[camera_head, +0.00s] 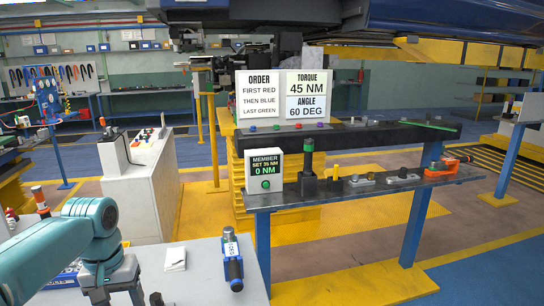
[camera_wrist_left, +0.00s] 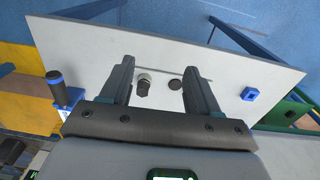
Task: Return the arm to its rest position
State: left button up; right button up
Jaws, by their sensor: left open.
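My left arm (camera_head: 60,245) is teal and comes in from the left edge in the head view, bent downward at the wrist. My left gripper (camera_head: 112,288) hangs over the near grey table, cut off by the bottom edge. In the left wrist view its two dark fingers (camera_wrist_left: 160,72) are spread apart, with nothing held between them. My right gripper is not in view.
A blue-and-black tool (camera_head: 232,262) stands on the near table (camera_head: 195,285), beside a white paper (camera_head: 175,258). The wrist view shows a small blue part (camera_wrist_left: 249,94) and a green frame (camera_wrist_left: 290,112). A shelf bench (camera_head: 350,190) with signs stands ahead; a vehicle body (camera_head: 270,14) hangs overhead.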

pick_arm(q)
jog(key=s+d+f+m+h, duration=0.1)
jog(key=d+f, duration=0.4)
jog(key=f, duration=0.7)
jog(key=s+d+f+m+h, duration=0.15)
jog(key=d+f, duration=0.35)
jog(key=f, duration=0.7)
jog(key=s+d+f+n, duration=0.1)
jog(key=s+d+f, duration=0.3)
jog(key=s, duration=0.5)
jog(key=s+d+f+h, duration=0.1)
jog(key=s+d+f, duration=0.2)
jog(key=s+f, duration=0.6)
jog(key=shift+s+d+n, duration=0.35)
jog(key=shift+s, duration=0.25)
jog(key=shift+f, duration=0.1)
